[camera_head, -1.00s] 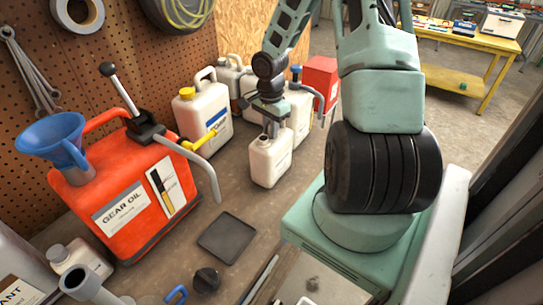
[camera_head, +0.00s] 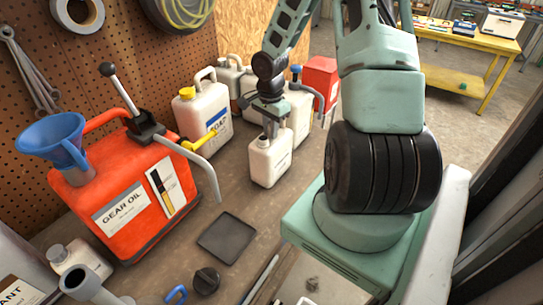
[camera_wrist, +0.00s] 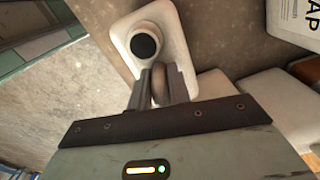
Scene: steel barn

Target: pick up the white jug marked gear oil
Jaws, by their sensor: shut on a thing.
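A small white jug (camera_head: 268,163) stands upright on the bench in the head view, its bottom at or very near the surface. Its label is too small to read. My gripper (camera_head: 271,127) is over its top and shut on it. The words GEAR OIL are readable on a red can (camera_head: 127,205) at the left. What exactly lies between the fingers is partly hidden.
A white jug with a yellow cap (camera_head: 203,115) stands behind left, with other pale jugs (camera_head: 300,110) close behind my gripper. A metal spout from the red can reaches toward the held jug. A dark tray (camera_head: 227,238) lies in front. A pegboard (camera_head: 120,45) bounds the back.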

